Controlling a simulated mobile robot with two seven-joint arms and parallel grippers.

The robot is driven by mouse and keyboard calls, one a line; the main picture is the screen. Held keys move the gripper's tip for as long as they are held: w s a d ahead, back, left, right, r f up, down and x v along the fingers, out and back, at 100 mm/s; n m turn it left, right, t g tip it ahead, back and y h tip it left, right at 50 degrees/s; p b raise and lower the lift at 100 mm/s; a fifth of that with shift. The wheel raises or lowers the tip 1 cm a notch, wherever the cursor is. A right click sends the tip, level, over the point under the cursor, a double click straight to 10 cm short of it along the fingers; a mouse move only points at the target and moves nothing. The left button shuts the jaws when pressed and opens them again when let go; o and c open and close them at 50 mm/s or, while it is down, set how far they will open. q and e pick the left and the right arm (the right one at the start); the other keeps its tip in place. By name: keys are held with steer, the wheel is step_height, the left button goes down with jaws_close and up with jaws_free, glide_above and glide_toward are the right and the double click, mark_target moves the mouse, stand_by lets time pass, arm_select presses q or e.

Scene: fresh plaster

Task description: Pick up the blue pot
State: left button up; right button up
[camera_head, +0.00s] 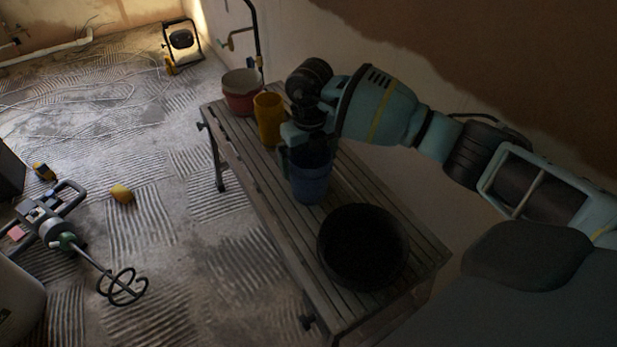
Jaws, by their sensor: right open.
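The blue pot (310,184) stands upright on the slatted wooden bench (427,250), between a yellow container and a black bowl. My right arm reaches in from the right, and its gripper (303,157) is at the pot's upper part, pointing down. The gripper is open. One finger shows at the pot's left side near the rim; the other is hidden, so I cannot tell whether the fingers touch the pot. The pot's rim is partly covered by the gripper. My left gripper does not show.
A yellow container (268,119) and a red bucket (241,92) stand behind the pot. A black bowl (361,247) sits in front. A plaster wall (400,180) runs along the bench's right. A mixer (68,240) and a yellow item (121,194) lie on the ridged floor.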

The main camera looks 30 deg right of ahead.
step_height(320, 180, down, 2)
steer(key=shift+r, duration=0.1)
steer(key=c, duration=0.8)
steer(key=shift+r, duration=0.6)
steer(key=s+a+r+p, duration=0.2)
steer(key=s+a, duration=0.1)
steer(key=a, duration=0.4)
steer(key=s+a+r+p, duration=0.1)
steer(key=s+a+p, duration=0.1)
steer(key=s+a, duration=0.2)
steer(key=a, duration=0.3)
steer(key=shift+s+r, duration=0.3)
steer(key=shift+r, duration=0.1)
